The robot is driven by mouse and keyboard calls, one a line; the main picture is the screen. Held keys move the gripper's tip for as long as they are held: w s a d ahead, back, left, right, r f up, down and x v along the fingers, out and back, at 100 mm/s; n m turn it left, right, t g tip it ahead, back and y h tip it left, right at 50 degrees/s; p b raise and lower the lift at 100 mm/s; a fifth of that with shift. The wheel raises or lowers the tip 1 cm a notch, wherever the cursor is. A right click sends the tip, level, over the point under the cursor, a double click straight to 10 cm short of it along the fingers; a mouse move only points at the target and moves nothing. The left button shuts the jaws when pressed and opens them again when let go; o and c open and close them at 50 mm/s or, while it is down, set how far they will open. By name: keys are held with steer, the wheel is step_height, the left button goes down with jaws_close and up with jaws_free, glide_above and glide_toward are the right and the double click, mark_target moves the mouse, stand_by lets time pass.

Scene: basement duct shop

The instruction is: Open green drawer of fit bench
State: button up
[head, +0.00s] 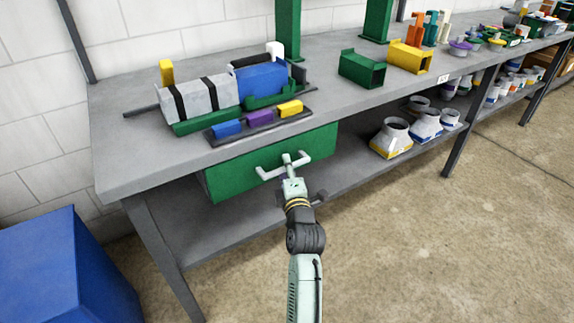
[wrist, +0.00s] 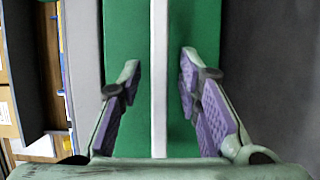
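The green drawer (head: 230,176) hangs under the near left part of the grey fit bench (head: 150,165). Its front sits beneath the bench edge and looks shut. A pale bar handle (head: 268,174) runs across the front. My gripper (head: 289,164) is at the handle's middle. In the wrist view, the handle (wrist: 160,40) passes between the two purple-padded fingers of my gripper (wrist: 160,85). The fingers are apart, with a gap to the bar on both sides.
A blue box (head: 60,265) stands on the floor at left. A clamped duct assembly (head: 215,95) and a dark strip with coloured blocks (head: 262,122) lie on the bench top above the drawer. Round duct fittings (head: 395,138) stand on the lower shelf. The floor at right is clear.

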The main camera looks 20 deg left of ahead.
steer(key=shift+w, duration=0.1)
steer(key=shift+c, duration=0.4)
jaws_close()
stand_by(0.5)
